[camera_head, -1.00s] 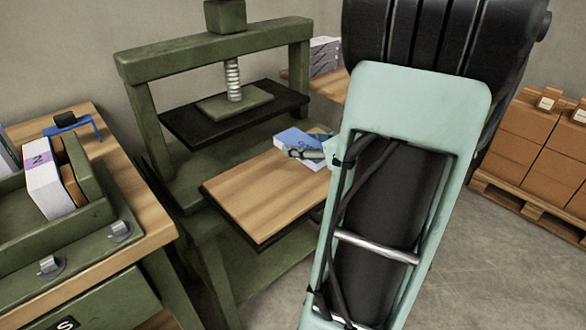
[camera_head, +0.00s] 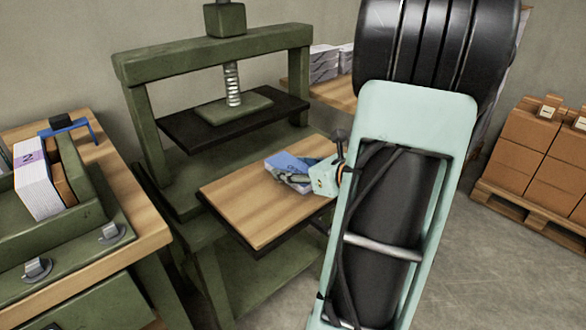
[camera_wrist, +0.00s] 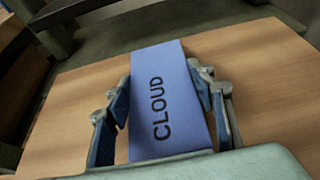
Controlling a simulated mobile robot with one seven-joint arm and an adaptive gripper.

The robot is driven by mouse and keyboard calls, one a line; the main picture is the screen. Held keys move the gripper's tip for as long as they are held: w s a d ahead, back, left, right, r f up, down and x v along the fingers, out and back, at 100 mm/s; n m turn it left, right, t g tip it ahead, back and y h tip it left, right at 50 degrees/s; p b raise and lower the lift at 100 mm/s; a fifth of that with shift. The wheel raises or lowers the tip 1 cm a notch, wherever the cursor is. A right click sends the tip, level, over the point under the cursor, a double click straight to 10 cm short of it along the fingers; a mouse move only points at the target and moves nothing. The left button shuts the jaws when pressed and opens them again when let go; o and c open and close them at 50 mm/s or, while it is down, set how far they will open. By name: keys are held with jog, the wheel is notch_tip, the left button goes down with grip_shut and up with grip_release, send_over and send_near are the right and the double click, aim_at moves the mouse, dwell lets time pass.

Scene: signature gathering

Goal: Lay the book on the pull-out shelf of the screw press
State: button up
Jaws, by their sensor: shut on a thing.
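The blue book (camera_head: 288,165) is over the far right part of the pull-out shelf (camera_head: 250,205) in the head view. In the wrist view the book (camera_wrist: 165,95) shows a blue side marked "CLOUD", between the two fingers of my gripper (camera_wrist: 165,110). My gripper (camera_head: 312,172) is shut on the book and comes in from the right. The wooden shelf (camera_wrist: 265,60) lies beneath the book. I cannot tell whether the book touches it. The green screw press (camera_head: 215,45) stands behind, its black platen (camera_head: 180,130) raised above the bed.
A bench (camera_head: 140,205) with a green holder (camera_head: 100,195) and books (camera_head: 38,180) stands at the left. Boxes (camera_head: 530,140) sit on a pallet (camera_head: 510,200) at the right. The shelf's front and left are bare.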

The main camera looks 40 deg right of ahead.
jog(key=o, duration=1.3)
jog(key=shift+r, duration=0.1)
jog(key=p+v, duration=0.3)
jog(key=v, duration=0.9)
